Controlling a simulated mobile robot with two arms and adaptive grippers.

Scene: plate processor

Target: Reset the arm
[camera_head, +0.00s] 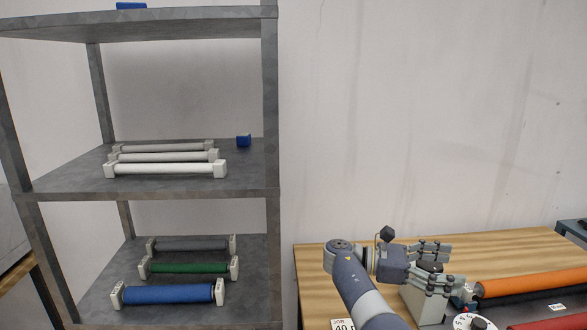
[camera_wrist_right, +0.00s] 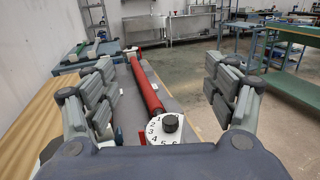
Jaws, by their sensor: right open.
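My right gripper (camera_head: 432,262) is over the wooden table at the lower right of the head view, its fingers pointing right. In the right wrist view my right gripper (camera_wrist_right: 165,105) has its two fingers wide apart with nothing between them. Below and beyond it in that view lie a red roller (camera_wrist_right: 147,88) and a white numbered dial (camera_wrist_right: 165,130) with a dark knob. My left gripper does not show in either view.
A grey metal shelf (camera_head: 150,192) on the left holds white, grey, green and blue rollers. The wooden table (camera_head: 310,275) carries a machine with an orange roller (camera_head: 530,284). The wall behind is bare. The wrist view shows a green-topped workbench (camera_wrist_right: 285,32) farther off.

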